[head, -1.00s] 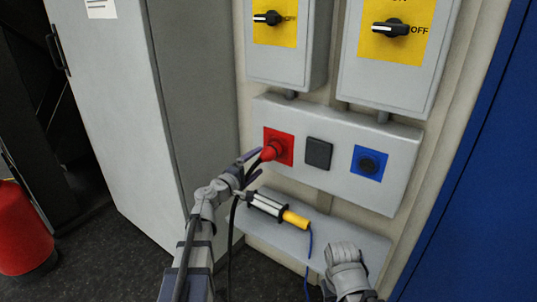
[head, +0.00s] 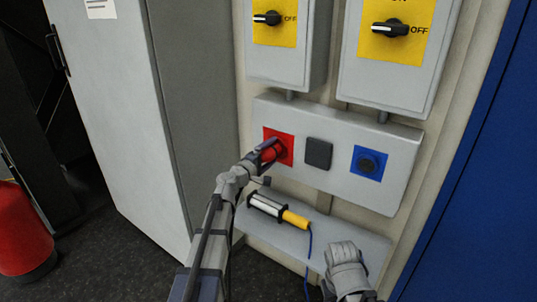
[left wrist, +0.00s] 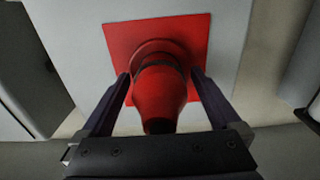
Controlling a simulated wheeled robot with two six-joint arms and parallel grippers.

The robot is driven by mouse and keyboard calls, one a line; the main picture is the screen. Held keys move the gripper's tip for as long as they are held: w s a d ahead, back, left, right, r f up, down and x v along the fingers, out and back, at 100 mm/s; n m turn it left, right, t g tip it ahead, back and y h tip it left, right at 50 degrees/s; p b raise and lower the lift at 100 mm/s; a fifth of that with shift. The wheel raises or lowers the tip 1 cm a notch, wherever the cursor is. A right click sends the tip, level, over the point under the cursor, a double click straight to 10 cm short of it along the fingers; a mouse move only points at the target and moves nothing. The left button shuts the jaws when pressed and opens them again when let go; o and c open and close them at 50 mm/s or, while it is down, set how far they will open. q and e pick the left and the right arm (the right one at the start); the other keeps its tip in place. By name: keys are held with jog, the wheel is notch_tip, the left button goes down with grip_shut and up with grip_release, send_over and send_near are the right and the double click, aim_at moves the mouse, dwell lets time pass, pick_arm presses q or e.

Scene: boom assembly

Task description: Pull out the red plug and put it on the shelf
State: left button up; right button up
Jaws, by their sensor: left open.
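The red plug (left wrist: 160,92) sits in the red square socket plate (left wrist: 115,38) on the grey wall box. In the head view the plug (head: 267,156) is partly hidden by my left gripper (head: 268,150). In the left wrist view my left gripper (left wrist: 160,88) is open, with one finger on each side of the plug and small gaps showing. The shelf (head: 345,240) is the grey ledge below the box. My right gripper (head: 344,262) is at the lower right, in front of the shelf; its fingers cannot be made out.
A black cover (head: 318,153) and a blue socket (head: 369,163) are right of the red plate. Shelf space right of the tool looks free. A grey cabinet (head: 110,120) stands left.

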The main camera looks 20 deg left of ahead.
pick_arm(q)
jog(key=shift+c, duration=0.4)
dwell(0.4)
grip_shut()
dwell(0.6)
jog(key=shift+s, duration=0.1)
jog(key=shift+v, duration=2.95)
